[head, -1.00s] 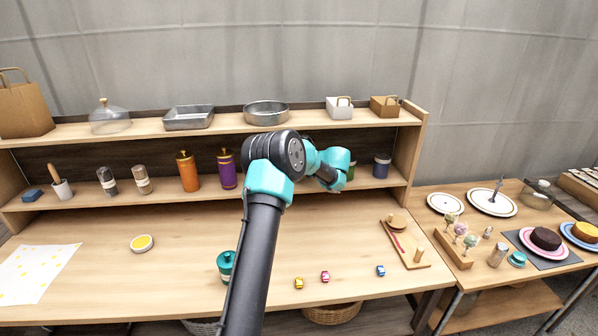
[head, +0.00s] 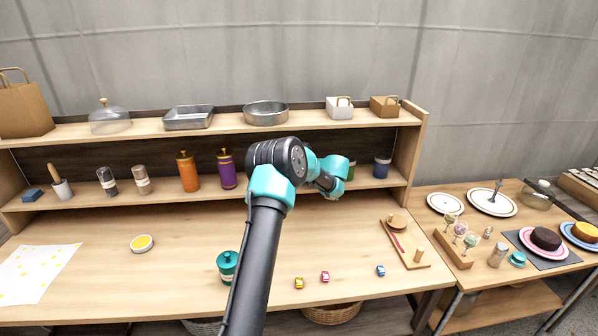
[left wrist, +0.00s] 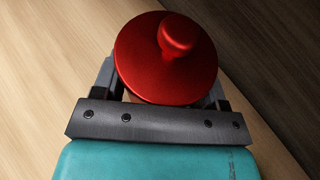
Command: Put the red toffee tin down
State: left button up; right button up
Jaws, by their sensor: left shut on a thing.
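The red toffee tin (left wrist: 150,65), with a round lid and a red knob, fills the middle of the left wrist view. My left gripper (left wrist: 162,84) is shut on it, with one grey finger on each side of the tin. Pale wood shows around the tin, but I cannot tell whether the tin touches it. In the head view my left arm reaches toward the middle shelf (head: 100,203), and I cannot see the tin there. My right gripper is not in view.
On the middle shelf, orange (head: 188,172) and purple (head: 227,170) tins stand left of my arm. A blue tin (head: 382,168) stands to the right, and a green one (head: 351,171) is partly hidden behind my arm. A teal tin (head: 226,265) stands on the worktop.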

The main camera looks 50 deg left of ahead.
pick_arm(q)
jog(key=shift+f, duration=0.15)
jog(key=o, duration=1)
jog(key=shift+d+r, duration=0.2)
jog(key=shift+r, duration=0.05)
jog(key=v, duration=1.1)
jog(key=shift+w+d, duration=0.1)
jog(key=shift+d, duration=0.2)
